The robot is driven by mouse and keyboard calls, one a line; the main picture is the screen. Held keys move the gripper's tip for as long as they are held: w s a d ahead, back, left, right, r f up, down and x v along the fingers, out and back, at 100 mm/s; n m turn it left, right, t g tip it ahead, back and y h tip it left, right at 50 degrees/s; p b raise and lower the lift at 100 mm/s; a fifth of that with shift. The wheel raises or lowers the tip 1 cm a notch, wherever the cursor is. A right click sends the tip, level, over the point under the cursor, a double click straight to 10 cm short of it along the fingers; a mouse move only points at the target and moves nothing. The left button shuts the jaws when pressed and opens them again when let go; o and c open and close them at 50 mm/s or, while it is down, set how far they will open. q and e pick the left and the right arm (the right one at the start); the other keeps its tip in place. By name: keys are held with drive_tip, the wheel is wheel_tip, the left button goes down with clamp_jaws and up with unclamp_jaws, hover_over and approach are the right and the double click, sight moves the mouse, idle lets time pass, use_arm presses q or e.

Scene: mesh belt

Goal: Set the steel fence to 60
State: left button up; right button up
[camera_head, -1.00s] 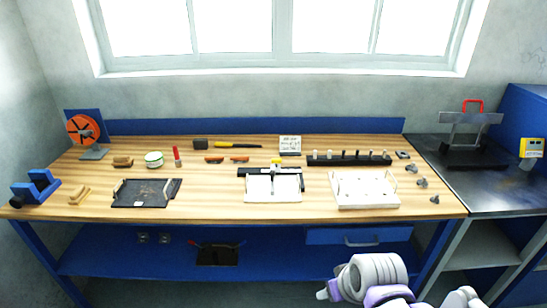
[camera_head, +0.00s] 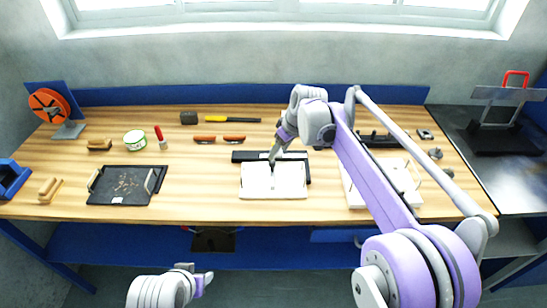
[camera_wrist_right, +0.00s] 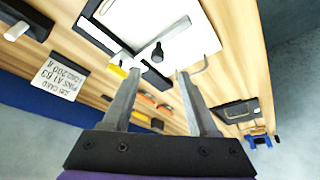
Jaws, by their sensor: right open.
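The white board (camera_head: 256,188) lies at the middle of the bench with a black rail (camera_head: 240,156) along its back edge. My right gripper (camera_head: 273,162) is over the rail and hides part of it. In the right wrist view, my right gripper (camera_wrist_right: 157,74) is open and empty. A black knob (camera_wrist_right: 157,52) shows between and just beyond its fingertips. The steel fence (camera_wrist_right: 172,32) is a thin grey strip across the white board (camera_wrist_right: 130,22), next to the knob. A yellow piece (camera_wrist_right: 118,70) is by the rail. The scale reading cannot be read.
A dark tray (camera_head: 122,187) lies to the left, with orange-handled tools (camera_head: 233,138) behind. A white fixture (camera_head: 353,195) stands to the right, partly behind my right arm. A printed card (camera_wrist_right: 60,78) shows in the right wrist view. Bare wood lies between tray and board.

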sight(273, 162)
drive_tip(key=x, duration=0.7)
drive_tip(key=shift+w+f, duration=0.2)
drive_tip(key=shift+w, duration=0.1)
clamp_jaws()
idle(1.0)
